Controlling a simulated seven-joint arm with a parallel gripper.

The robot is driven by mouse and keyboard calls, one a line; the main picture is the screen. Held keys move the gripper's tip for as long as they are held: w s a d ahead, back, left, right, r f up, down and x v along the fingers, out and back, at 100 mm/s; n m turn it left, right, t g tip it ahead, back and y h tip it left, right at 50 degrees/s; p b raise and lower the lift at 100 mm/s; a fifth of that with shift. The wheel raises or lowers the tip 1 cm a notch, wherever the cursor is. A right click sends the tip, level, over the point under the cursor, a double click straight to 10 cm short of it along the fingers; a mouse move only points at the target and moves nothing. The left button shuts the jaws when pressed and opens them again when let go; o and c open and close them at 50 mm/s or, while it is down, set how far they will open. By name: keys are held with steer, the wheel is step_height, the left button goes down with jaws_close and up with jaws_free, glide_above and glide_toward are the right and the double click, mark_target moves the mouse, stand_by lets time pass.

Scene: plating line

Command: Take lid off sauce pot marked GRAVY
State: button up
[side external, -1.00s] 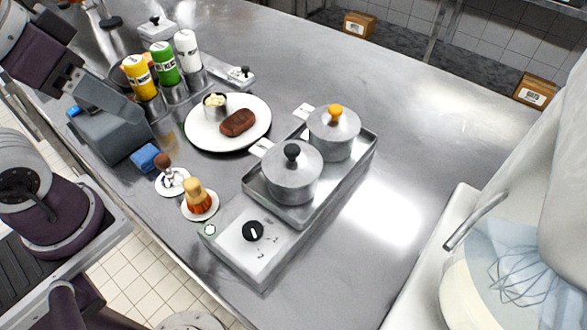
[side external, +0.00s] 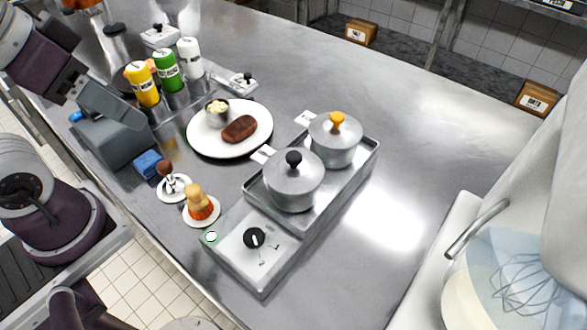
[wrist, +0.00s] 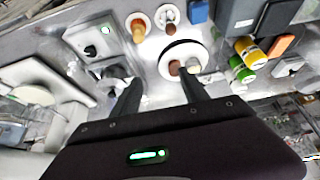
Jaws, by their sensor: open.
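Two grey metal pots with lids stand in a shallow tray on the burner unit in the side view. The nearer pot (side external: 292,192) has a lid with a black knob (side external: 293,158). The farther pot (side external: 334,152) has a lid with an orange knob (side external: 337,119). Each has a pale handle tag pointing left; I cannot read the wording, so I cannot tell which says GRAVY. Both lids are on. My gripper (wrist: 158,80) is open and empty in the wrist view, above the counter, with its fingers over the area between pots and plate. The pots are partly hidden there.
A white plate (side external: 204,146) with brown meat and a small cup lies left of the pots. Yellow, green and white bottles (side external: 168,71) stand behind it. Two brushes on small dishes (side external: 190,215) sit at the front left. The counter right of the burner is clear.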

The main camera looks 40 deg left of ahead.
steer(key=o, duration=1.1)
steer(key=shift+c, duration=0.2)
steer(key=n+g, duration=0.6)
steer(key=n, duration=0.5)
glide_above(294, 155)
steer(key=f, duration=0.4)
steer(key=shift+w+a, duration=0.1)
steer(key=shift+a, duration=0.2)
steer(key=f, duration=0.7)
steer(key=shift+d+f, duration=0.25)
steer(key=shift+d, duration=0.05)
